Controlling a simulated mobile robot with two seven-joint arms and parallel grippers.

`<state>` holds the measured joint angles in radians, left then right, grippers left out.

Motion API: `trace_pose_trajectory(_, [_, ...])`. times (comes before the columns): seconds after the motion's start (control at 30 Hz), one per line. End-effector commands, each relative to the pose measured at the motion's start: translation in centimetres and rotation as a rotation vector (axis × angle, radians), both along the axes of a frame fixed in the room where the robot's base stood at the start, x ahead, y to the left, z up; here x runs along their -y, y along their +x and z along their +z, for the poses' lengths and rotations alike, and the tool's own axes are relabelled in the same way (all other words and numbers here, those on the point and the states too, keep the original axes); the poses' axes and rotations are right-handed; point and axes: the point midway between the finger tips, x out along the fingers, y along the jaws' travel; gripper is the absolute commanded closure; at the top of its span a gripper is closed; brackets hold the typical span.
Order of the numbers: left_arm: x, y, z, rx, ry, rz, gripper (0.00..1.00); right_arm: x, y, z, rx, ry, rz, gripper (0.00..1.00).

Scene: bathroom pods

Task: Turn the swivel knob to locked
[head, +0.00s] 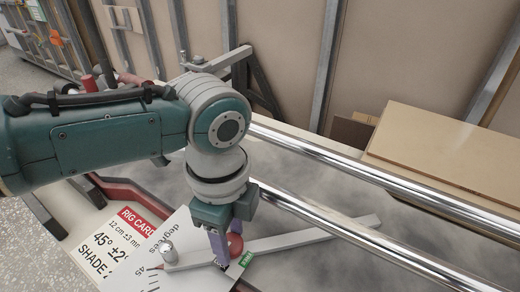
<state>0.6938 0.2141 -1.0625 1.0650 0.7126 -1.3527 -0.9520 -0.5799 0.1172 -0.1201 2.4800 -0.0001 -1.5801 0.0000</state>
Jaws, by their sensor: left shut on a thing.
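My left gripper (226,243) reaches down from the left. Its purple fingers are shut on the red round swivel knob (236,245), which shows partly behind them. The knob sits by a long pale bar (310,238) that runs from lower left to right across the grey panel. A small green label (246,258) and a dark label with white letters (221,265) lie just below the fingers. The fingers hide part of the knob, and I cannot read its setting. My right gripper is not in view.
A white card with a degree scale (172,232) and a "RIG CARD" sheet (128,236) lie at lower left. A metal peg (168,252) stands near the bar's left end. Two chrome rails (340,217) cross behind the knob. Tan boards (450,150) lie at right.

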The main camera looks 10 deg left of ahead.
Motion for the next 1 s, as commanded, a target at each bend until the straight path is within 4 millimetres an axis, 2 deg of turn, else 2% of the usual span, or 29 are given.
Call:
trace_pose_trajectory(0.03, [0.2,0.0,0.1,0.001,-0.004,-0.005,1.0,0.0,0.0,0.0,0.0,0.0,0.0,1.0])
trace_pose_trajectory(0.07, [0.2,0.0,0.1,0.001,-0.004,-0.005,0.51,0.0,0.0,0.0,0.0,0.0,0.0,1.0])
trace_pose_trajectory(0.3, [0.1,0.0,0.1,0.0,-0.002,-0.002,0.24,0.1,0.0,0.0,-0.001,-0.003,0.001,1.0])
trace_pose_trajectory(0.57, [0.0,0.0,0.1,0.0,-0.001,-0.001,0.22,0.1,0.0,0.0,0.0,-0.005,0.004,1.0])
trace_pose_trajectory(0.67, [0.0,0.1,0.9,0.002,-0.001,-0.001,0.22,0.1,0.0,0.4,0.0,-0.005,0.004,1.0])
trace_pose_trajectory(1.0, [0.1,0.1,7.4,0.004,-0.002,-0.002,0.22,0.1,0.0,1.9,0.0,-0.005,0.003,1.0])
